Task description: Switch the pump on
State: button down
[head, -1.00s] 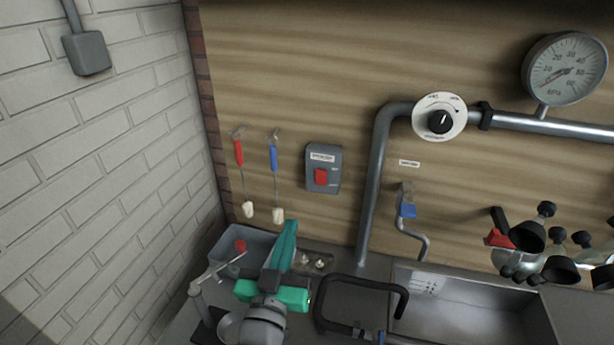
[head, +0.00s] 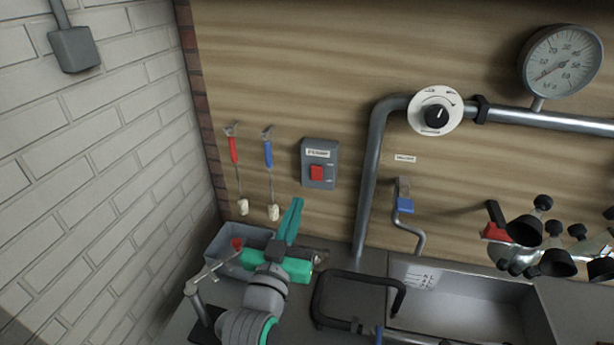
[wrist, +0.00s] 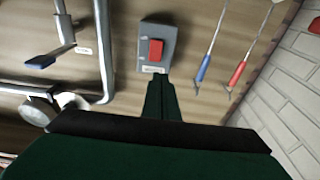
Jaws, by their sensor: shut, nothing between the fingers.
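A grey switch box (head: 320,163) with a white label and a red rocker (head: 316,172) is fixed to the wooden wall, left of the grey pipe. In the wrist view the red rocker (wrist: 155,49) sits on the box (wrist: 140,44), just beyond my fingertips. My green gripper (head: 296,203) is shut and empty, pointing up toward the wall below and left of the box. In the wrist view its fingers (wrist: 160,80) appear together, near the box's label edge. I cannot tell whether they touch it. The label's words are too small to read.
A red-handled brush (head: 234,150) and a blue-handled brush (head: 268,155) hang left of the box. A round dial (head: 435,110) and a gauge (head: 562,62) are on the pipe at right. A grey bin (head: 222,243) stands below the brushes.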

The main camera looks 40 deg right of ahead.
aim_at(311, 167)
jog(key=x, duration=1)
jog(key=shift+w+d, duration=0.2)
jog(key=shift+d, duration=0.05)
jog(key=shift+s, duration=0.1)
